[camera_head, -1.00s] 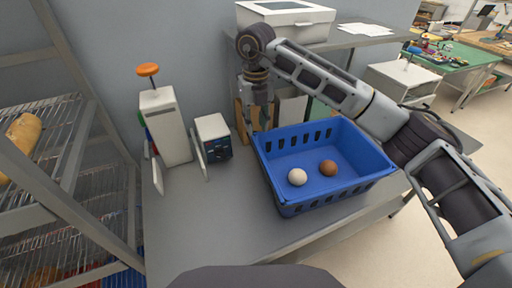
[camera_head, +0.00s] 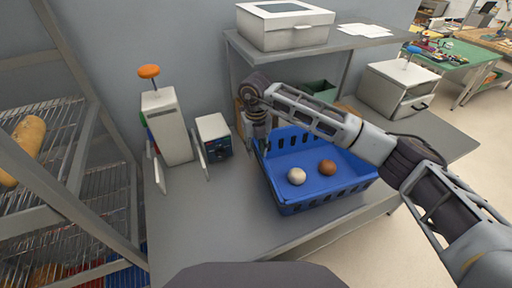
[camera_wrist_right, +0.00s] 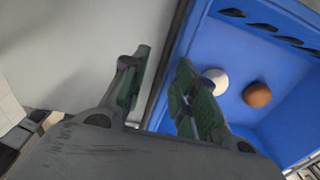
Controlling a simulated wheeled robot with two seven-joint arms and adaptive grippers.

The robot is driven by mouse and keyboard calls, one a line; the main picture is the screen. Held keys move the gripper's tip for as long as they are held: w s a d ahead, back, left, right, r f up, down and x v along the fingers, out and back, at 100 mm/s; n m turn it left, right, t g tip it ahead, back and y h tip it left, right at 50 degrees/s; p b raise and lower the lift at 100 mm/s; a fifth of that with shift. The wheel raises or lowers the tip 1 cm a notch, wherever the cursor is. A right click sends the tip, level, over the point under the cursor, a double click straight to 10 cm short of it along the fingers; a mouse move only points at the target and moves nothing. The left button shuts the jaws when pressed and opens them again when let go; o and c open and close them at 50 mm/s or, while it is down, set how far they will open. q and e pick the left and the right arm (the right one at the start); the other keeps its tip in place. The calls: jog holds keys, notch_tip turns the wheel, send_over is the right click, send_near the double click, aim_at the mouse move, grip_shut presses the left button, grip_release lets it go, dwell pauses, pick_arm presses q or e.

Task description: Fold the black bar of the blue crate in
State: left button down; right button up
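The blue crate (camera_head: 318,182) stands on the grey table, with a white ball (camera_head: 296,175) and a brown ball (camera_head: 327,167) inside. My right gripper (camera_head: 260,148) is at the crate's back left corner, pointing down. In the right wrist view its two green-padded fingers (camera_wrist_right: 164,60) are apart, with the crate's rim passing between or just beneath them; contact cannot be told. A dark strip along that rim (camera_wrist_right: 173,58) may be the black bar, but it is hard to make out. My left gripper is out of view.
A white dispenser with an orange knob (camera_head: 166,128) and a small white box device (camera_head: 214,136) stand left of the crate. A shelf (camera_head: 300,48) with a white bin (camera_head: 285,27) is above and behind. The table front left is clear.

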jog(key=shift+c, duration=0.4)
grip_shut()
